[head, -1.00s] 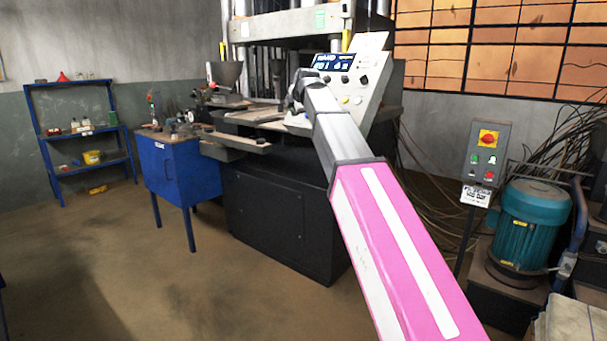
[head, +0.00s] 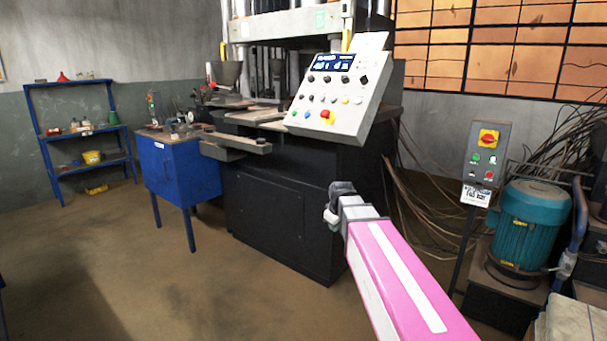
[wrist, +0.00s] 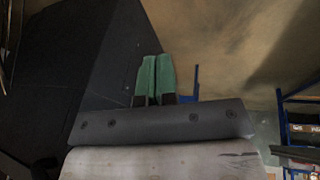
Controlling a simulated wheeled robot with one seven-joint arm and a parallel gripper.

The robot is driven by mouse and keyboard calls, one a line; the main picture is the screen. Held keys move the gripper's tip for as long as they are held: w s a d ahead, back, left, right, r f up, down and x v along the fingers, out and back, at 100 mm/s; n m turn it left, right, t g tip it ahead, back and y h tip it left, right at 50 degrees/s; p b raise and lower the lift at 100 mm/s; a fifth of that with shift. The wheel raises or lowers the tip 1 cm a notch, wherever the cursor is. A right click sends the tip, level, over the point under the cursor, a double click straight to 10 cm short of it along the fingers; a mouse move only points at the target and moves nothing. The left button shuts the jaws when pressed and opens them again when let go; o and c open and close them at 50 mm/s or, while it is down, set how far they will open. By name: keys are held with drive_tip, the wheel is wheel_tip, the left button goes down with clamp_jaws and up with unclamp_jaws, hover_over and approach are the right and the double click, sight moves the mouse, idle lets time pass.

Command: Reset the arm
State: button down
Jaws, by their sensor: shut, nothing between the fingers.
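My arm reaches up from the lower right in the head view, with a pink and white link and a short grey section at its end. My gripper (head: 332,212) is at that end, low in front of the dark press base and apart from it. In the wrist view its two green fingertips (wrist: 155,75) lie side by side, shut with nothing between them. The grey control panel (head: 340,95) with coloured buttons is in full view above the arm.
A blue cabinet (head: 178,172) and a blue shelf (head: 80,135) stand to the left. A switch post (head: 486,155) and a teal motor (head: 530,225) stand to the right, with loose cables behind. The floor (head: 150,260) at the lower left is clear.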

drive_tip(key=s+d+f+m+g, duration=0.2)
drive_tip(key=s+d+f+m, duration=0.1)
drive_tip(key=s+f, duration=0.5)
drive_tip(key=s+d+f+m+g, duration=0.2)
drive_tip(key=s+d+f+m, duration=0.2)
drive_tip(key=s+f, duration=0.5)
drive_tip(key=shift+s+d+f+m+h, duration=0.2)
drive_tip(key=shift+s+m+h, duration=0.1)
drive_tip(key=shift+s+m, duration=0.8)
drive_tip(key=shift+w, duration=0.2)
